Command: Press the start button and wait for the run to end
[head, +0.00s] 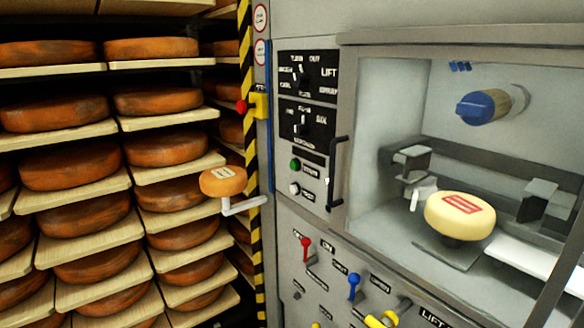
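In the chamber, a pale yellow cheese wheel (460,215) with a red label rests on a dark support. A blue-ended cylinder (484,106) sticks out above it. Neither of my grippers is in view, and nothing covers the buttons.
A dark handle (336,172) stands out right of the buttons. Red (306,242) and blue (354,281) levers are below. A red knob on a yellow box (259,106) and a bracket with a small orange cheese (223,181) are left. Shelves of orange wheels (150,49) fill the left.

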